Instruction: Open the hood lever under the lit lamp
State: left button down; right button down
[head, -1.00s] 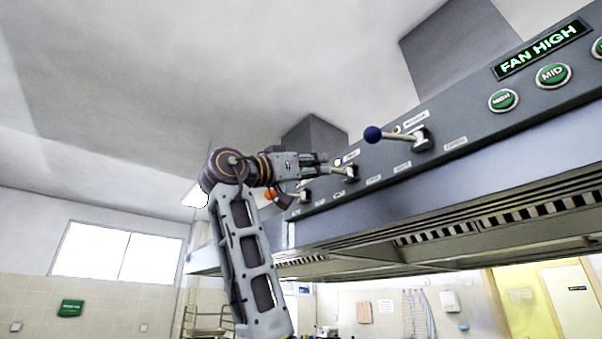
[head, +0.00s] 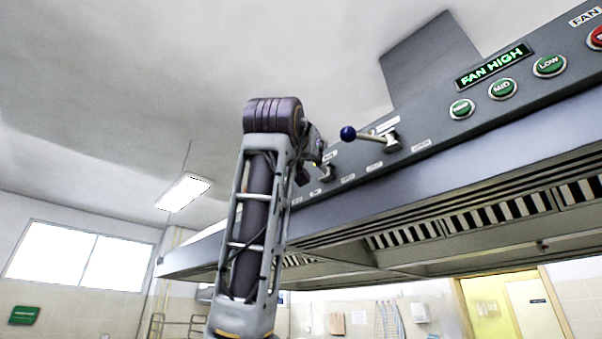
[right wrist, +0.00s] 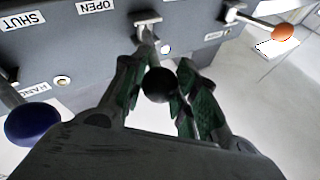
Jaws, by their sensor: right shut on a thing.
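A lever with a black ball knob (right wrist: 160,85) is between the fingers of my right gripper (right wrist: 164,90) in the right wrist view, and the gripper is shut on it. Its metal mount (right wrist: 147,25) is on the hood panel. In the head view my right gripper (head: 318,158) is mostly hidden behind my own arm. A blue-knobbed lever (head: 347,133) sticks out left from the panel; its knob also shows in the right wrist view (right wrist: 33,124). An orange-knobbed lever (right wrist: 284,32) is on the other side.
OPEN (right wrist: 95,5) and SHUT (right wrist: 22,20) labels sit on the panel. The hood (head: 430,190) runs across the right, with a FAN HIGH display (head: 492,66) and round green buttons (head: 502,89). A ceiling light (head: 183,192) hangs left of my arm.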

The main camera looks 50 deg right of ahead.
jog(key=t, duration=0.1)
jog(key=s+n+t+y, duration=0.1)
jog(key=shift+s+d+n+t+y, duration=0.15)
jog(key=shift+n+t+y, duration=0.15)
jog(key=shift+s+d, duration=0.1)
jog(key=shift+s, duration=0.1)
jog(key=shift+s+d+b, duration=0.15)
jog(key=shift+s+b, duration=0.15)
jog(key=c, duration=1.4)
grip_release()
jog(key=o, duration=0.3)
jog(key=shift+s+d, duration=0.1)
jog(key=shift+s, duration=0.05)
pick_arm(q)
jog(key=shift+w+a+f, duration=0.25)
jog(key=shift+a+f, duration=0.15)
jog(key=shift+a, duration=0.15)
pick_arm(e)
jog(key=shift+v, duration=6)
